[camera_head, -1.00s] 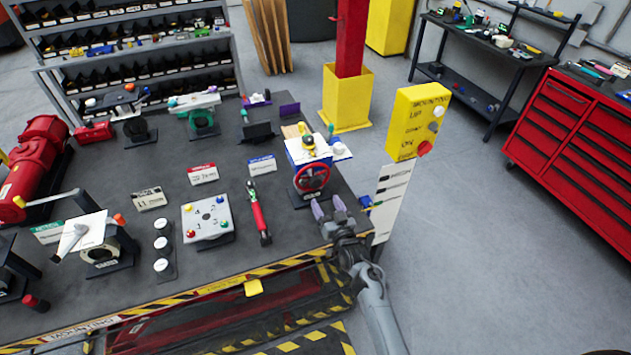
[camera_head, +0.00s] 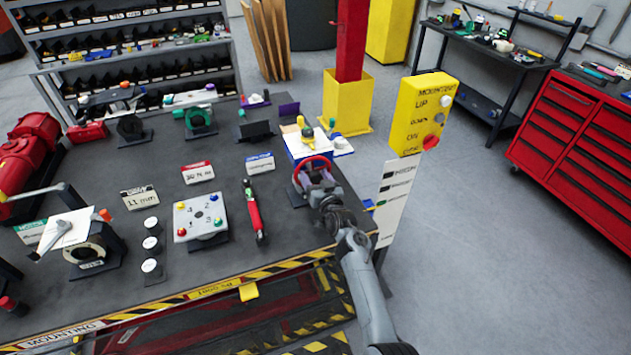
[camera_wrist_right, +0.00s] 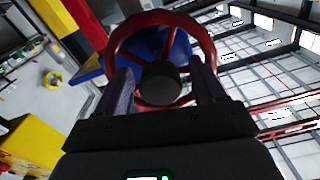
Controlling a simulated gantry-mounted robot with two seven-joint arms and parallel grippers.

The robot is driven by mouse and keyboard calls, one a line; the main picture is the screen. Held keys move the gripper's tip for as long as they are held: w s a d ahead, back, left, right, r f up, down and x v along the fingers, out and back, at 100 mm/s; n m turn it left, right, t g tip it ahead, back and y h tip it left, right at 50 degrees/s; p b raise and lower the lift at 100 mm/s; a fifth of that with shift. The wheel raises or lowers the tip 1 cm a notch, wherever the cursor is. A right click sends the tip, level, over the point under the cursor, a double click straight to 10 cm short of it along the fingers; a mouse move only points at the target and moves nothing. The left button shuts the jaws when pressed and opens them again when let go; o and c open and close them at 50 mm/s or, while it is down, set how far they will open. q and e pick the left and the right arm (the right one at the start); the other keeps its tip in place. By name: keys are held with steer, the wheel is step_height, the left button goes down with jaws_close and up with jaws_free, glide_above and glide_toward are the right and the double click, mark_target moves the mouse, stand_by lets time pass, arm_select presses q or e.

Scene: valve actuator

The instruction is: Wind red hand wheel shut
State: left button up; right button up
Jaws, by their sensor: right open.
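The red hand wheel (camera_head: 314,163) faces the front of a blue and white valve actuator (camera_head: 305,143) near the table's right end. My right gripper (camera_head: 316,178) is in front of the wheel and hides its lower part in the head view. In the right wrist view, the wheel (camera_wrist_right: 203,45) shows its rim and dark hub (camera_wrist_right: 161,82). The open fingers of my right gripper (camera_wrist_right: 163,90) stand apart on either side of the hub, over the lower half of the wheel. I cannot tell whether they touch the rim. My left gripper is not in view.
A yellow button box (camera_head: 419,115) on a white panel stands just right of the wheel. A red-handled tool (camera_head: 254,212) and a white plate with coloured knobs (camera_head: 200,216) lie left of my right gripper. Bare table (camera_head: 215,265) shows in front.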

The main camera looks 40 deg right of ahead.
steer(key=c, duration=1)
steer(key=shift+c, duration=0.2)
steer(key=shift+m, duration=0.3)
steer(key=o, duration=1)
steer(key=shift+o, duration=0.2)
steer(key=v, duration=1)
steer(key=shift+s+a, duration=0.2)
steer(key=shift+s, duration=0.15)
steer(key=shift+f, duration=0.1)
